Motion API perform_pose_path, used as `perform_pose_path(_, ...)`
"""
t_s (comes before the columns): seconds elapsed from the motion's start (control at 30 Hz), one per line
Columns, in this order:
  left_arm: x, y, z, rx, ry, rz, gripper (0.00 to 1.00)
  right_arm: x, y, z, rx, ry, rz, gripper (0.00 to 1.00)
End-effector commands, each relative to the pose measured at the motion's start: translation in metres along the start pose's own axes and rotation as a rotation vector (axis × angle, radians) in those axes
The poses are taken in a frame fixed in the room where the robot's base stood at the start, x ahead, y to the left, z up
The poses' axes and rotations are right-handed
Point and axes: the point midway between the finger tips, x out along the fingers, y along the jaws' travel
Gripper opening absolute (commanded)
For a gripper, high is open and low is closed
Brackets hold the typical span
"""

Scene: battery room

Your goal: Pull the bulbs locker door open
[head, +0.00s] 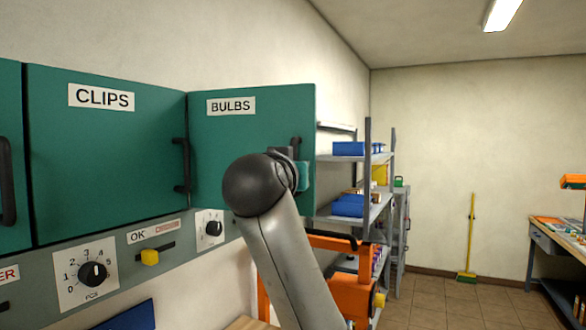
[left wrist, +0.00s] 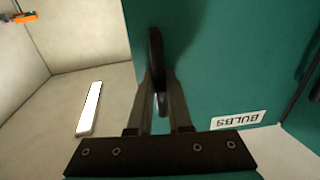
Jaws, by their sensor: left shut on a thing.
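The green bulbs locker door (head: 215,140) bears a white BULBS label and stands partly open, swung out from the wall with its free edge at the right. The same door shows upside down in the left wrist view (left wrist: 235,60). Its black handle (left wrist: 156,45) lies between the fingers of my left gripper (left wrist: 161,78), which is shut on it. In the head view my left gripper (head: 288,160) is at the door's right side, mostly hidden behind my arm's dark round joint. The locker's inside is hidden. My right gripper is not in view.
The CLIPS door (head: 105,150) is closed at the left. Below it is a grey panel with a dial (head: 93,273) and a yellow slider (head: 150,257). Shelves (head: 350,218) with blue bins and an orange object (head: 350,295) stand beyond the door.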

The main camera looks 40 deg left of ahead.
Motion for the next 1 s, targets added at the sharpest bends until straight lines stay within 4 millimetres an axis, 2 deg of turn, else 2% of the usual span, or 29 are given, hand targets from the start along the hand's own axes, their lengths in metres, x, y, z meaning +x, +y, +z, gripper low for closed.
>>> perform_pose_path(0.27, -0.001, -0.001, -0.001, -0.001, 0.005, -0.003, 0.0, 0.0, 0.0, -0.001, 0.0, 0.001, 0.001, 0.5)
perform_pose_path(0.3, -0.001, -0.001, -0.001, -0.001, 0.005, -0.003, 0.2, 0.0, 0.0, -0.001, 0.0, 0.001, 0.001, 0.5)
perform_pose_path(0.4, 0.0, -0.001, -0.001, -0.001, 0.004, -0.003, 0.3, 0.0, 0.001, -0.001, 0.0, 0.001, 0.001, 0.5)
perform_pose_path(0.63, -0.001, -0.001, -0.001, -0.001, 0.002, -0.002, 0.3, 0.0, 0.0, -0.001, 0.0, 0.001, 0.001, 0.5)
perform_pose_path(0.77, -0.007, -0.001, 0.0, -0.001, 0.002, -0.002, 0.3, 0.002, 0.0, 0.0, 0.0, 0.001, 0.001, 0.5)
perform_pose_path(0.87, -0.02, -0.001, 0.0, -0.001, 0.006, -0.002, 0.3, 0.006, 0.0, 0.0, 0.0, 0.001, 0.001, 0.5)
perform_pose_path(1.0, -0.049, -0.001, 0.0, -0.002, 0.009, -0.003, 0.3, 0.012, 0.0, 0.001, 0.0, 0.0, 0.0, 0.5)
